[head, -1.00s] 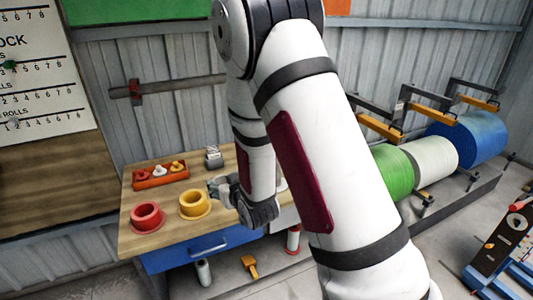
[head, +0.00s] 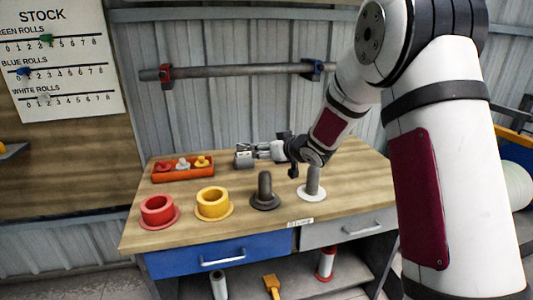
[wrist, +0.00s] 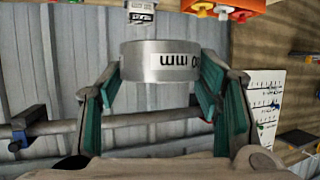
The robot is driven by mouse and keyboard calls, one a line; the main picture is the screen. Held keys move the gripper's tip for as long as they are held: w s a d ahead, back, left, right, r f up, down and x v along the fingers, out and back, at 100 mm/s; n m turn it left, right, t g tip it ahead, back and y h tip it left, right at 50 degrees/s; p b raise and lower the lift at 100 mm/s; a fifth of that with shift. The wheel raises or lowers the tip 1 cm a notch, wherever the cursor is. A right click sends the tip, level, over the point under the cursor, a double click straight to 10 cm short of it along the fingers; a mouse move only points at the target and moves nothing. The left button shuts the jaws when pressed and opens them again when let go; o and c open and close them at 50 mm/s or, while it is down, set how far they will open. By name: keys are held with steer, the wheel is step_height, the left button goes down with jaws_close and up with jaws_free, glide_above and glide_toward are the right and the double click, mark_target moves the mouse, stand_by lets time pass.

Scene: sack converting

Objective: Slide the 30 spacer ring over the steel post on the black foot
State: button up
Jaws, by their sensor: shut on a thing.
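My gripper (head: 268,151) is shut on a silver spacer ring (wrist: 160,62), its teal pads on either side in the wrist view. The ring's white label appears upside down; "0 mm" is readable, the leading digit is not clear. In the head view, the ring is small and hard to separate from the gripper. The dark steel post (head: 265,184) stands upright on the black foot (head: 264,203), nearer the table's front than my gripper. The post's top is bare, and the ring is apart from it.
A grey post (head: 312,180) on a white foot (head: 312,194) stands right of the black foot. Red (head: 158,210) and yellow (head: 213,203) flanged rings stand left. An orange tray (head: 170,176) with small pieces and a small silver item (head: 243,159) are behind.

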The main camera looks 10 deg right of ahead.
mark_target(269, 184)
steer(key=shift+s, duration=0.1)
stand_by(0.4)
steer(key=shift+f+b, duration=4.55)
steer(key=shift+f, duration=2.05)
steer(key=o, duration=1.6)
steer(key=shift+f, duration=0.1)
steer(key=shift+s, duration=0.15)
steer(key=v, duration=1.1)
steer(key=shift+s+r, duration=0.25)
steer(key=shift+s, duration=0.1)
